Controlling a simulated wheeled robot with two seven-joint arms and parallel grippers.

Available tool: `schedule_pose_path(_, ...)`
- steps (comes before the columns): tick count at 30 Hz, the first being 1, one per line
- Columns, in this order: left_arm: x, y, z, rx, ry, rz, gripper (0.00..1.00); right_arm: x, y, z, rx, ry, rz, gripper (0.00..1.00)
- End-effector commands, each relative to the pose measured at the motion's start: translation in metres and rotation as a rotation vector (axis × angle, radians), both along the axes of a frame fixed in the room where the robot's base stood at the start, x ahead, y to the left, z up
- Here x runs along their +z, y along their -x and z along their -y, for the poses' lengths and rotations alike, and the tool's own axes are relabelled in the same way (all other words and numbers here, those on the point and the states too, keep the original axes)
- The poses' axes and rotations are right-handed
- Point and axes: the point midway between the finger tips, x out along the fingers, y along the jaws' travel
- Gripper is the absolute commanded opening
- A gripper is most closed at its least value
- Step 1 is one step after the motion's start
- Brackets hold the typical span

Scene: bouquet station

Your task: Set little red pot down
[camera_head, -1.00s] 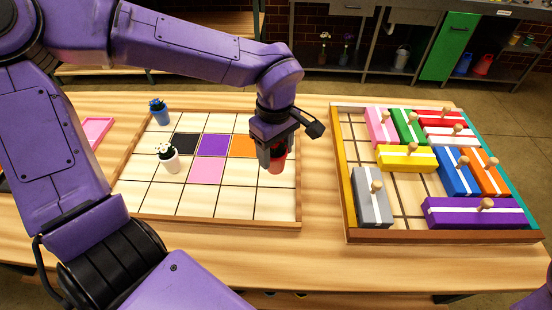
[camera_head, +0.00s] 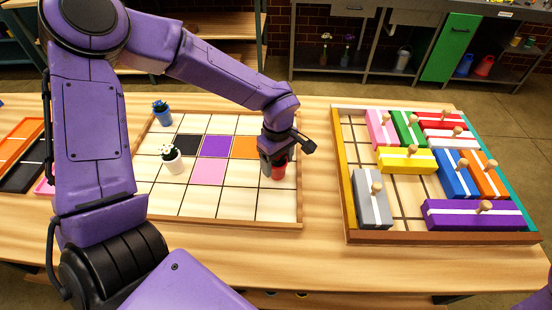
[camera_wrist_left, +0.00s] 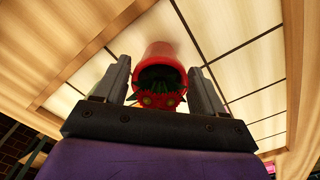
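The little red pot (camera_head: 279,170) is upright on the white-tiled board (camera_head: 300,213), on a tile in the right column, right of the orange tile. My left gripper (camera_head: 276,158) is at the pot, with a finger on either side. In the left wrist view the red pot (camera_wrist_left: 160,65) sits between the spread fingers, with a narrow gap at the left finger; its dark green plant faces the camera. My left gripper (camera_wrist_left: 160,75) looks open around it. My right gripper is not in view.
A white pot (camera_head: 173,164) and a blue pot (camera_head: 162,115) with flowers stand on the board's left part. A wooden tray (camera_head: 395,238) of coloured knobbed blocks lies to the right. Bare tabletop separates tray and board.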

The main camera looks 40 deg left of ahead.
Motion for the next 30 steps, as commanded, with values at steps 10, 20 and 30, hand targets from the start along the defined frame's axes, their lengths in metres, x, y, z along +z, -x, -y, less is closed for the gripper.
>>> schedule_pose_path(10,0.003,0.0,-0.001,0.0,-0.001,0.001,0.84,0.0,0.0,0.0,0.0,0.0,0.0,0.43)
schedule_pose_path(20,0.073,-0.001,0.0,0.0,0.002,0.007,0.84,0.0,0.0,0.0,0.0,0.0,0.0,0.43)
schedule_pose_path(30,0.123,0.0,0.0,0.0,0.0,0.001,0.84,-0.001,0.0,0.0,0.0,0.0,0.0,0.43)
